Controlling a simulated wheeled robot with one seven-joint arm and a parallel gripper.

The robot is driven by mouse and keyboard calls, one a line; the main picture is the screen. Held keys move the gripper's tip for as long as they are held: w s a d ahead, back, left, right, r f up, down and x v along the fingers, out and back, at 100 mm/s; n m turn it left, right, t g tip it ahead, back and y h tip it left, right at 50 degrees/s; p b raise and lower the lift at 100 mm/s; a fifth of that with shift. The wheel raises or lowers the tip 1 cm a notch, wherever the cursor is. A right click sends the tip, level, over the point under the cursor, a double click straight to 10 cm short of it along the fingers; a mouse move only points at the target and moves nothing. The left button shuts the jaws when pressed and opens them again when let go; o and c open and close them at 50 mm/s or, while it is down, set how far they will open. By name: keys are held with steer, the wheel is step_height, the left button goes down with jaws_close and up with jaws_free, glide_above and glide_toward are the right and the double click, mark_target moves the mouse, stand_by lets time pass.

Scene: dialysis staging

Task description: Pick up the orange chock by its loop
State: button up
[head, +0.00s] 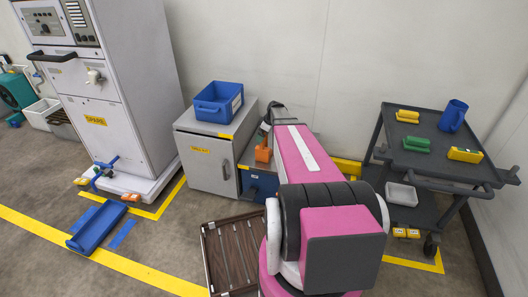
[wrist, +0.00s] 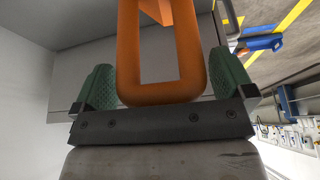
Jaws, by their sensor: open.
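The orange chock (head: 263,154) shows in the head view at the end of my arm, by the low blue-fronted cabinet. In the wrist view its orange loop (wrist: 129,62) fills the middle, with the closed end of the loop near my palm. My gripper (wrist: 162,82) is open, with one green finger on each side of the loop. A gap shows between the loop and each finger. The chock's body is mostly out of the wrist view, and my arm hides part of the cabinet in the head view. My gripper (head: 266,130) is small and dark in the head view.
A grey cabinet (head: 205,160) with a blue bin (head: 218,102) stands left of the chock. A dark cart (head: 440,165) with green and yellow items is at right. A tall white machine (head: 110,90) stands at left. A brown slatted crate (head: 230,255) lies in front.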

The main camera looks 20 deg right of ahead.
steer(key=shift+f, duration=0.15)
steer(key=shift+c, duration=0.3)
steer(key=c, duration=1.3)
